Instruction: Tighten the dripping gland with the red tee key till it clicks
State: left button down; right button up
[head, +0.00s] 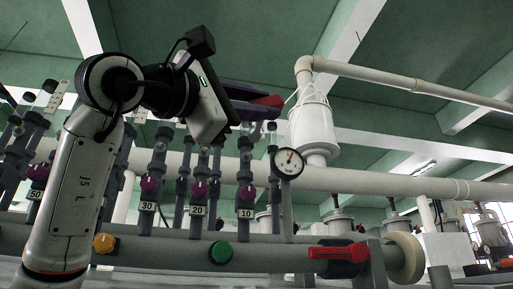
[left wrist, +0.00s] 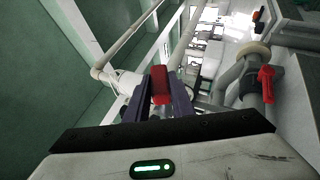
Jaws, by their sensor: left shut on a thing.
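My left gripper (head: 258,101) is raised in the upper middle of the head view, above the row of upright pipes. It is shut on a red piece, seemingly the handle of the red tee key (head: 270,100). The red piece also shows between the dark fingers in the left wrist view (left wrist: 160,85); the rest of the key is hidden. Upright grey pipes carry purple knobs (head: 149,184) and tags 50, 30, 20 and 10. I cannot tell which gland drips; no drops are clear. My right gripper is not in view.
A pressure gauge (head: 288,162) stands right of the tagged pipes. A thick grey horizontal pipe (head: 170,246) runs along the front, with a red-handled valve (head: 339,253) at its right. A green button (head: 221,252) and an orange knob (head: 104,243) sit low in front.

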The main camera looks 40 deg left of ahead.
pick_arm(q)
jog(key=s+d, duration=0.6)
jog(key=d, duration=0.1)
jog(key=shift+s+d, duration=0.3)
jog(key=shift+d, duration=0.05)
jog(key=shift+w, duration=0.1)
dwell(0.3)
